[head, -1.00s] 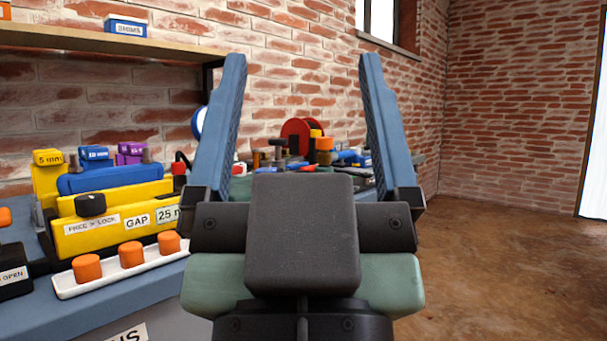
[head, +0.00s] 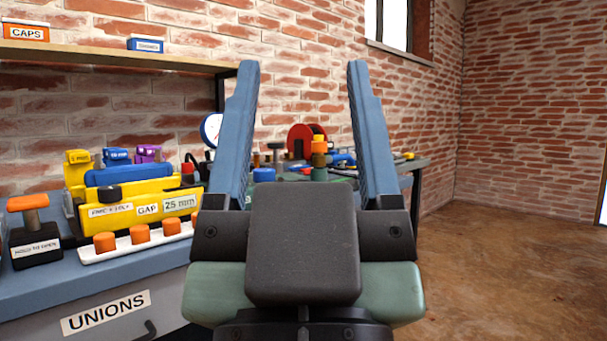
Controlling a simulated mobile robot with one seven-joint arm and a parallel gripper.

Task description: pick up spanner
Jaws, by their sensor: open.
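My gripper (head: 304,130) is in the middle of the head view, pointing away from me. Its two blue fingers stand wide apart with nothing held between them. Behind and between the fingers is the far part of the bench (head: 419,165), crowded with small items. I cannot make out a spanner for certain among them. The gripper body and left finger hide part of the bench.
A yellow gap block (head: 135,204) and a white tray (head: 112,252) with orange knobs stand on the near bench at left. A black block (head: 36,250) with an orange handle is beside them. A shelf (head: 120,57) runs above. Open floor (head: 490,260) lies at right.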

